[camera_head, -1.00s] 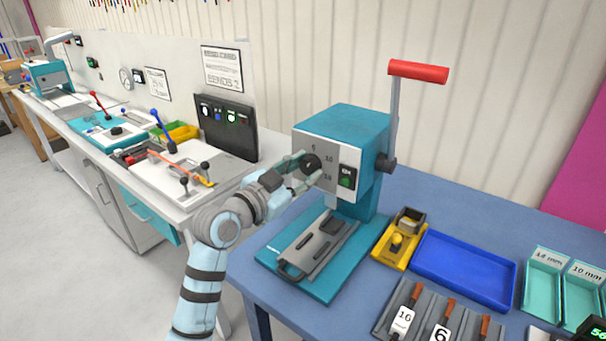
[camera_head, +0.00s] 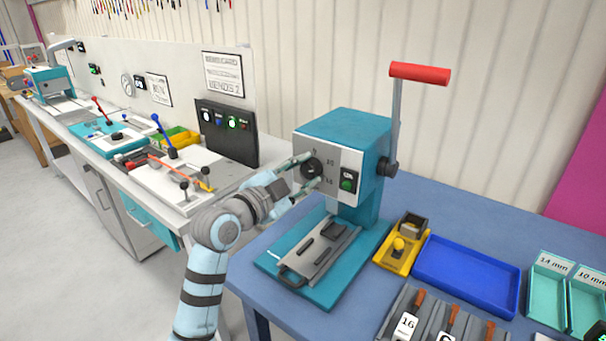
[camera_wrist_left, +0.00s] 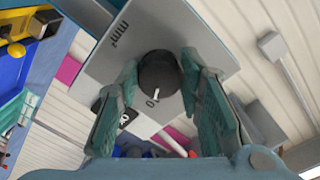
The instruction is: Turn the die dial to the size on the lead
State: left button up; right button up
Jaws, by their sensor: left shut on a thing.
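The crimping press (camera_head: 345,140) is a teal machine with a grey front plate and a red-handled lever. Its black die dial (camera_head: 311,168) sits on the plate, with small numbers around it that I can only partly read. My left gripper (camera_head: 311,172) is shut on the dial, one finger above and one below it in the head view. In the left wrist view the dial (camera_wrist_left: 158,73) lies between the two fingertips (camera_wrist_left: 160,85), its white mark beside a printed "0". Leads with tags stand at the bottom right; one tag (camera_head: 407,325) reads 16. My right gripper is not in view.
A yellow tool (camera_head: 398,243) and a blue tray (camera_head: 467,272) lie right of the press. Teal bins (camera_head: 548,290) are marked 14 mm and 10 mm. Another bench (camera_head: 170,185) stands at the left.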

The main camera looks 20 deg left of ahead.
pick_arm(q)
jog(key=o, duration=1.2)
jog(key=shift+c, duration=0.2)
jog(key=v, duration=1.2)
jog(key=shift+f, duration=0.1)
